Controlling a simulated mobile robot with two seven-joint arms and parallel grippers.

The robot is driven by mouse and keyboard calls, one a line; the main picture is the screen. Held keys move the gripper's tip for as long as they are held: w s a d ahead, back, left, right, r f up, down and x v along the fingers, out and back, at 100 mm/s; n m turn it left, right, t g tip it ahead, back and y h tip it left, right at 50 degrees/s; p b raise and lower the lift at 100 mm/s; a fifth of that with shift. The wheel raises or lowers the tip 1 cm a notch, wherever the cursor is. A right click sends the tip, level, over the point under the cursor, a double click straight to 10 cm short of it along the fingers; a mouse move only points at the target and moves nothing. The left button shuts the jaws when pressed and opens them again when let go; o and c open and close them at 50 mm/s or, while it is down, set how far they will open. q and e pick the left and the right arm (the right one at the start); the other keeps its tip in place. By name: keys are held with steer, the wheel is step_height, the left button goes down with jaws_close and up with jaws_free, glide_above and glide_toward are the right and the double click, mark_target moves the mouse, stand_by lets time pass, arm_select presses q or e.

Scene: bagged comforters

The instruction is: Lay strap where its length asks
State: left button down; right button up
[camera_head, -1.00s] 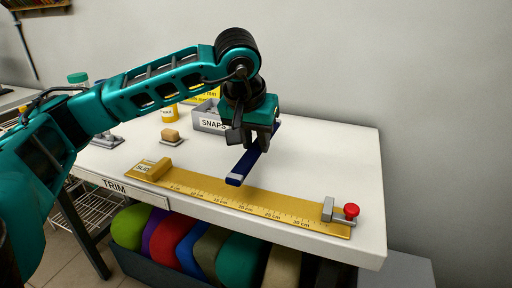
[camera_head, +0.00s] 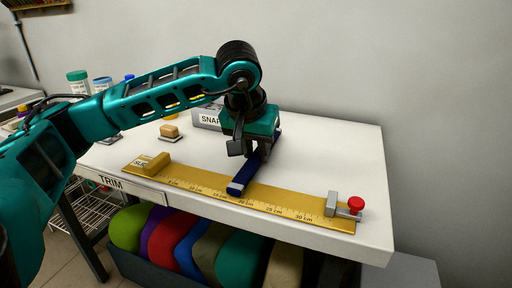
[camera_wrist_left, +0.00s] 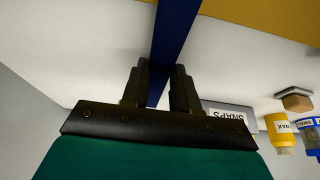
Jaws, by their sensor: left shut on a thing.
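A dark blue strap (camera_head: 244,177) hangs from my left gripper (camera_head: 254,150), which is shut on it. In the head view its near end reaches over the yellow ruler (camera_head: 190,183); I cannot tell whether it touches. The strap (camera_wrist_left: 173,35) also runs between the two fingers of the left gripper (camera_wrist_left: 159,85) in the left wrist view, toward the ruler's edge. The ruler has centimetre marks, a yellow block (camera_head: 157,164) at its left end and a grey clamp with a red knob (camera_head: 355,204) at its right end. My right gripper is not in view.
A grey bin marked SNAPS (camera_head: 207,118) stands behind the arm. A tan block on a small base (camera_head: 169,132) sits to its left. The white table (camera_head: 330,150) is clear at the right. Rolled coloured bags (camera_head: 240,257) fill a bin below the edge marked TRIM.

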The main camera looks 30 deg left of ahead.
arm_select(q)
steer(key=shift+f, duration=0.35)
steer(key=c, duration=0.8)
jaws_free()
steer(key=shift+o, duration=0.5)
steer(key=o, duration=0.6)
steer(key=shift+c, duration=0.2)
steer(key=shift+r, duration=0.15)
steer(key=shift+w+p+v, duration=0.15)
steer(key=shift+p+v, duration=1)
steer(key=shift+v, duration=0.5)
steer(key=shift+w+p+v, duration=0.15)
steer(key=shift+p+v, duration=0.95)
steer(key=shift+v, duration=0.6)
steer(key=shift+a, duration=0.15)
